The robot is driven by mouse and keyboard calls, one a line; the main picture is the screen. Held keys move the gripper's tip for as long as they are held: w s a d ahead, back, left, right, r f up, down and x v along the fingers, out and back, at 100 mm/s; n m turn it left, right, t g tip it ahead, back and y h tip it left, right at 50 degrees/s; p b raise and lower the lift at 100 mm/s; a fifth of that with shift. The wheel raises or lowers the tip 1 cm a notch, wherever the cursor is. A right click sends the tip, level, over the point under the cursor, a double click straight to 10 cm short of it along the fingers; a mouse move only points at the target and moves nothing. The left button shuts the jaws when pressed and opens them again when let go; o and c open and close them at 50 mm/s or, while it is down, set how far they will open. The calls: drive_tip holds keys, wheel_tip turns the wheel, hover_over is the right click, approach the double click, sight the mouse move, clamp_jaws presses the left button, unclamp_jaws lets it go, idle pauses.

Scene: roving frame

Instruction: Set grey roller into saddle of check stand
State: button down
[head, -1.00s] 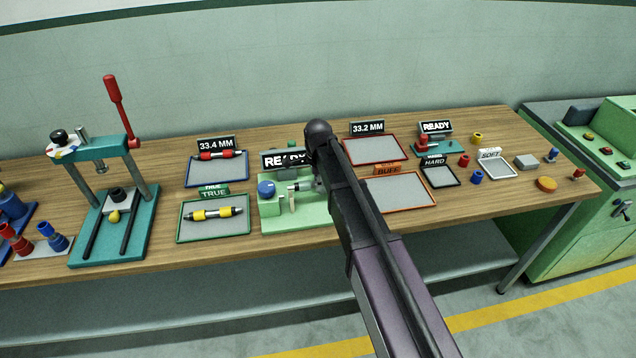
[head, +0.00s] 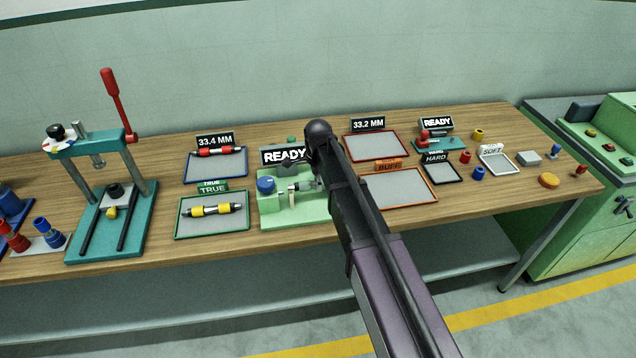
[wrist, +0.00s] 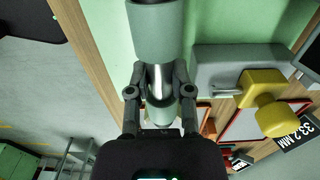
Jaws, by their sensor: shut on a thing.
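My gripper (wrist: 159,93) is shut on the grey roller (wrist: 153,32) in the wrist view. The fingers close at its bright metal middle, with grey sleeves above and below. The pale green check stand (head: 295,216) stands mid-table in the head view, with a READY sign (head: 284,155) and a blue knob (head: 266,185). In the wrist view the roller is over a pale green surface (wrist: 225,22). I cannot tell whether it touches the saddle.
A grey block (wrist: 237,66) and a yellow knobbed part (wrist: 262,100) are right of the roller in the wrist view. Left of the stand is a TRUE tray (head: 182,232) with a yellow roller. The orange-rimmed BUFF tray (head: 400,203) and red-rimmed tray (head: 375,157) look empty.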

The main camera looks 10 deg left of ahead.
drive_tip(key=shift+f+b, duration=0.8)
idle(0.4)
drive_tip(key=shift+c, duration=2.2)
unclamp_jaws()
drive_tip(key=o, duration=0.4)
drive_tip(key=shift+o, duration=0.2)
drive_tip(key=shift+r, duration=0.2)
